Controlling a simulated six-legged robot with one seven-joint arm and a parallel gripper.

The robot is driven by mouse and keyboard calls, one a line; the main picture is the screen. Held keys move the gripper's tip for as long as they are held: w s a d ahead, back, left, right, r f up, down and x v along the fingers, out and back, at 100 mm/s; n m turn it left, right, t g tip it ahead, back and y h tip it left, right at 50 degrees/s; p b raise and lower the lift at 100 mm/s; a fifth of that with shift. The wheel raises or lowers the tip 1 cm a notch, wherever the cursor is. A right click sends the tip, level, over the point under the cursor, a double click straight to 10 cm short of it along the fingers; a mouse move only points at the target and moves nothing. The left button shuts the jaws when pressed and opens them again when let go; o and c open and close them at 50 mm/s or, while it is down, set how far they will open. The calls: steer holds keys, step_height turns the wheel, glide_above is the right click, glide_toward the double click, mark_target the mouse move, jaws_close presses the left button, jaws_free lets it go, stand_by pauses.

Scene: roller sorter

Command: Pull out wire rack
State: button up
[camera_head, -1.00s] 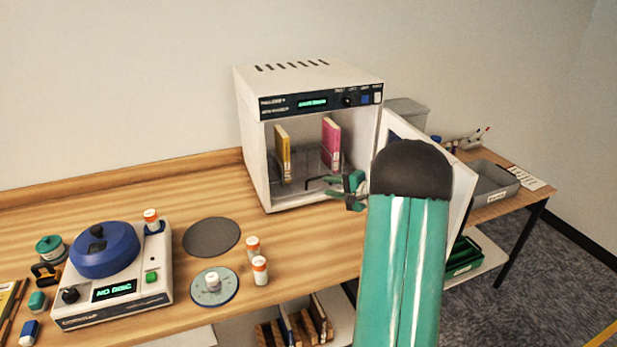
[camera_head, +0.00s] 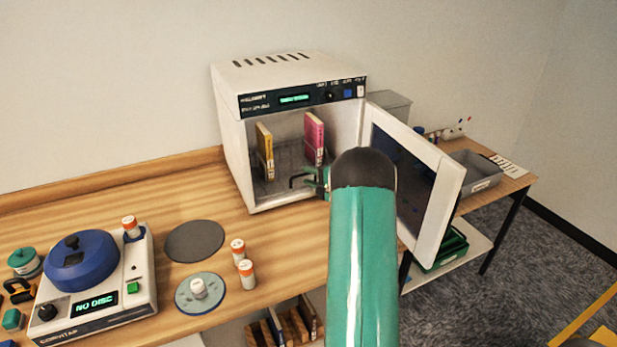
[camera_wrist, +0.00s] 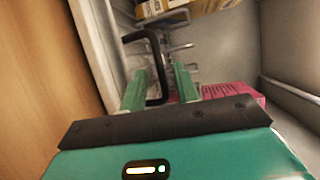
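The wire rack (camera_head: 287,160) is inside the white oven-like cabinet (camera_head: 236,150), whose door (camera_head: 437,205) stands open to the right. A black handle (camera_head: 293,181) sticks out at the rack's front. In the wrist view the handle (camera_wrist: 155,50) is a bent black bar whose lower part lies between my two green fingers. My gripper (camera_wrist: 161,88) is open, with a gap showing beside the bar. In the head view my gripper (camera_head: 320,182) is at the cabinet opening, partly hidden by my arm. A yellow book-like box (camera_head: 265,152) and a pink one (camera_head: 314,138) stand on the rack.
The open door is close to the right of my arm. The bench in front of the cabinet's left side is clear.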

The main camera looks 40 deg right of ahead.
steer(key=shift+w+a, duration=0.15)
steer(key=shift+w, duration=0.05)
jaws_close()
steer(key=s+a, duration=0.1)
steer(key=s, duration=0.4)
steer(key=s+a, duration=0.2)
steer(key=s, duration=0.4)
steer(key=s+a, duration=0.2)
steer(key=s, duration=0.4)
steer(key=shift+s, duration=0.15)
jaws_free()
